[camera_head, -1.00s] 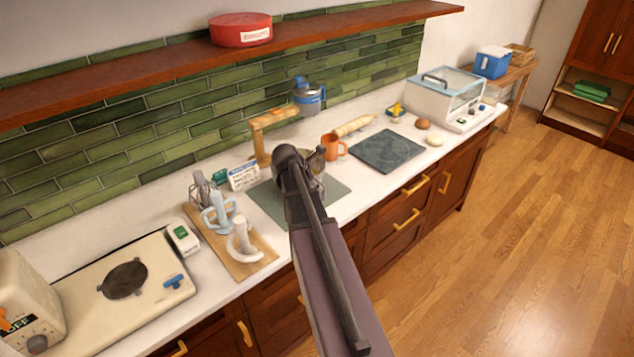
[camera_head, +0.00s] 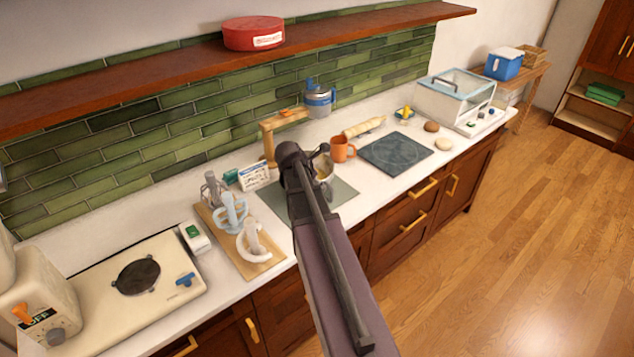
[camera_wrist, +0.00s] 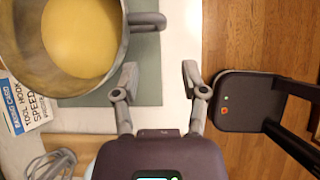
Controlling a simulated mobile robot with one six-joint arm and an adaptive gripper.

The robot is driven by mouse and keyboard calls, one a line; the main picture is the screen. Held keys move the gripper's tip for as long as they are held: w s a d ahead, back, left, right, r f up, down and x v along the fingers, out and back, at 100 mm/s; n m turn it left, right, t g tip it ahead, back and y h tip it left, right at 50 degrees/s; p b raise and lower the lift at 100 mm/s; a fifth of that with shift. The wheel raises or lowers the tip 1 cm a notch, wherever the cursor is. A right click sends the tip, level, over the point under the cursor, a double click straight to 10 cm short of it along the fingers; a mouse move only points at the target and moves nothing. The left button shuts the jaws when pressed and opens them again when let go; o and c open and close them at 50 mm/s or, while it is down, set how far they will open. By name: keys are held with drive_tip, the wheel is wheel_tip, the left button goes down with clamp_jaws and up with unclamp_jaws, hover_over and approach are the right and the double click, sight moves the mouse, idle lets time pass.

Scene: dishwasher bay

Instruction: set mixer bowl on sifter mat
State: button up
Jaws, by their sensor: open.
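The mixer bowl (camera_wrist: 62,85) is a metal bowl with a yellow inside or filling and a side handle (camera_wrist: 147,22). In the head view the bowl (camera_head: 325,167) is partly hidden behind my arm. It appears over the grey-green mat (camera_head: 343,191), likely the sifter mat, below the wooden sifter stand; whether its base touches the mat is hidden. The mat also shows under the handle in the wrist view (camera_wrist: 145,85). My gripper (camera_wrist: 160,78) is open and empty, its fingers apart from the handle, nearer the counter's front edge.
A white card (camera_head: 253,176) and a board with whisk and hook tools (camera_head: 262,262) stand left. An orange mug (camera_head: 342,149) and dark slate (camera_head: 396,154) are right.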

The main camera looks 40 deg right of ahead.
drive_tip(key=shift+a, duration=0.1)
idle(0.3)
drive_tip(key=s+a+f+m+y, duration=0.1)
drive_tip(key=s+a+m+y, duration=0.2)
drive_tip(key=a+m, duration=0.6)
drive_tip(key=s+a+f+m+y, duration=0.2)
drive_tip(key=s+a+m, duration=0.6)
drive_tip(key=a, duration=1.3)
drive_tip(key=shift+a+m+g+y, duration=0.2)
drive_tip(key=shift+m+g+y, duration=0.2)
drive_tip(key=shift+m+y, duration=0.5)
drive_tip(key=shift+f, duration=0.15)
wheel_tip(320, 180, down, 4)
drive_tip(key=b, duration=0.3)
drive_tip(key=shift+r+b, duration=0.2)
drive_tip(key=shift+b, duration=0.15)
